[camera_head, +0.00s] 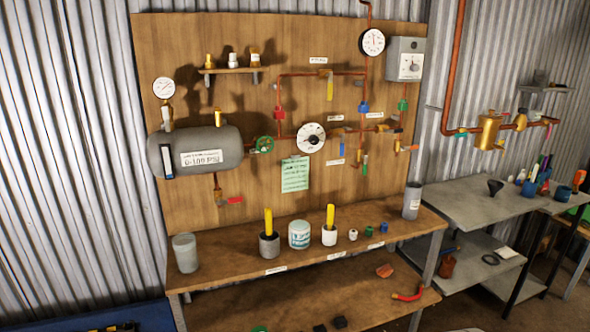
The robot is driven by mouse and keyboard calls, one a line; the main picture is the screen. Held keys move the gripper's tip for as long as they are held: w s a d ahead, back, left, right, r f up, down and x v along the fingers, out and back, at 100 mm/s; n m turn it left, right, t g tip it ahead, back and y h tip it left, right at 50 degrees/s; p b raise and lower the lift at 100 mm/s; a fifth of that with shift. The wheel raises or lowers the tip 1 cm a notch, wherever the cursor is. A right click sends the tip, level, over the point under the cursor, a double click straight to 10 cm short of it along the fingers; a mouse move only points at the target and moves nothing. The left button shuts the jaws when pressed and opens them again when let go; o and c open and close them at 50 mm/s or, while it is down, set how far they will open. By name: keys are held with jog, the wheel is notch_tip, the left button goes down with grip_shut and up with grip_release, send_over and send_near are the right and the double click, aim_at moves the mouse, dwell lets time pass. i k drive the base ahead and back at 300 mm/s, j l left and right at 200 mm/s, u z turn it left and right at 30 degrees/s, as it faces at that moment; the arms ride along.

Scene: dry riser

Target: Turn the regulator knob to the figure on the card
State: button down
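A white round dial (311,137) with dark markings and a dark centre sits on the pipework in the middle of the wooden board. It looks like the regulator knob with its scale, but its setting is too small to read. A green card (295,174) with lines of text is fixed to the board just below the dial, and its figure cannot be read. A green handwheel (264,144) sits on the pipe left of the dial, beside the grey tank. My gripper is not in view.
The grey tank (200,150) sticks out at left. A wooden bench (345,256) below the board bears cups, a tub and yellow-handled items. Gauges (373,42), a grey box (405,60) and coloured valves crowd the upper right. A metal table (470,200) stands at right.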

aim_at(313, 139)
jog(key=i+l, duration=0.9)
jog(key=i, duration=0.15)
